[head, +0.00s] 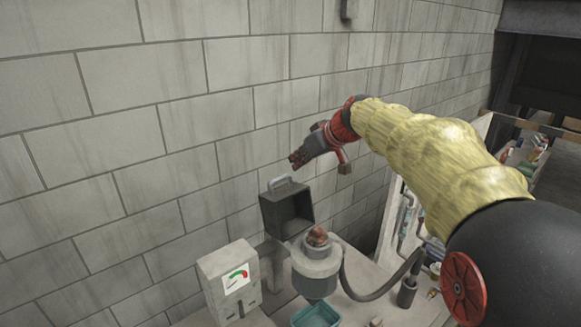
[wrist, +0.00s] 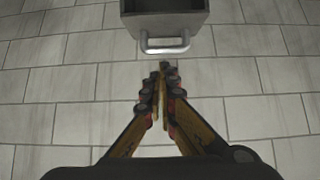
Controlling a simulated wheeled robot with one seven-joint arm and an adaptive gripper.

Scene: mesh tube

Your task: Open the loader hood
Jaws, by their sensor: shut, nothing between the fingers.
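The loader hood (head: 287,209) is a dark grey box with a pale handle (head: 279,182) on its top edge. It stands tilted up and back, its hollow inside showing, behind the round grey hopper (head: 318,262). My gripper (head: 295,161) is above the hood and a little right of the handle, apart from it. In the wrist view the fingers (wrist: 163,72) are together with nothing between them. The handle (wrist: 166,44) shows just beyond the fingertips there, with part of the hood (wrist: 165,20) at the top edge.
A white box with a green and red gauge (head: 232,280) stands left of the hopper. A teal tray (head: 315,315) sits below it. A dark hose (head: 365,292) runs right from the hopper. A block wall (head: 170,150) rises behind; the air left of the gripper is clear.

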